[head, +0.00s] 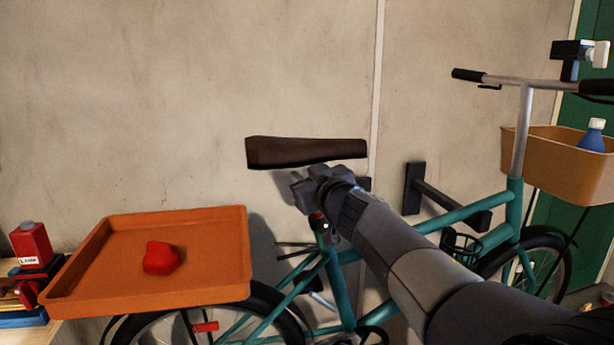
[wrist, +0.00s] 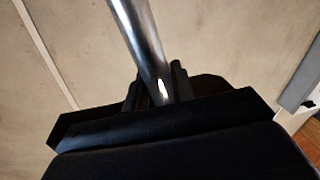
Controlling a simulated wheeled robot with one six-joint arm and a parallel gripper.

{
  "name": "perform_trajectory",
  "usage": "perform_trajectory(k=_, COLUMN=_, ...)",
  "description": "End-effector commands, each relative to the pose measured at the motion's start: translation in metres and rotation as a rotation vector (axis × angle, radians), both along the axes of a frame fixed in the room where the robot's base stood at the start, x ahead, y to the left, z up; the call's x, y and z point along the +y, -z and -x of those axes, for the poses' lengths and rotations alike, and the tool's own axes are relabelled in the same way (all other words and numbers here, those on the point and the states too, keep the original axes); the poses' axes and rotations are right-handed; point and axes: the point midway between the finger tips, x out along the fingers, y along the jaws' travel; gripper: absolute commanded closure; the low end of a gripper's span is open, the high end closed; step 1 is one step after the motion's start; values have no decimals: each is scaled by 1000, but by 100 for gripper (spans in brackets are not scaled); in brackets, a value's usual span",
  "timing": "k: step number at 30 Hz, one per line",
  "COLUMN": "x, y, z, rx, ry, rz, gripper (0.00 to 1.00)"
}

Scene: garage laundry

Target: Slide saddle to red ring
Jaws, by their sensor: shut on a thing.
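The dark brown saddle (head: 305,152) is level above the teal bicycle frame (head: 340,285) in the head view, against the wall. My gripper (head: 306,186) is just under the saddle. In the wrist view, my gripper (wrist: 157,88) is shut around the shiny metal seat post (wrist: 138,38), with a finger on each side of it. A small red spot (head: 318,216) shows near the top of the frame's seat tube, just below my gripper. It may be the red ring; my gripper and arm hide most of it.
An orange tray (head: 225,285) with a red lump (head: 162,258) sits over the rear wheel at the left. A tan basket (head: 550,165) with a blue bottle (head: 592,137) is at the handlebars. A dark wall bracket (head: 440,200) stands right of my gripper. Bare wall (head: 180,90) lies behind the saddle.

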Motion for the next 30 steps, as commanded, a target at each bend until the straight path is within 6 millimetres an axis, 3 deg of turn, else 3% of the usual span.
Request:
perform_trajectory(k=8, x=0, y=-2, z=0, rx=-3, ry=-1, rz=-2, gripper=55)
perform_trajectory(k=17, x=-2, y=-1, z=3, rx=-1, ry=0, rz=0, gripper=55)
perform_trajectory(k=22, x=-11, y=-2, z=19, rx=-1, ry=0, rz=-2, gripper=55)
perform_trajectory(k=30, x=-33, y=-4, z=62, rx=-3, ry=1, rz=-2, gripper=55)
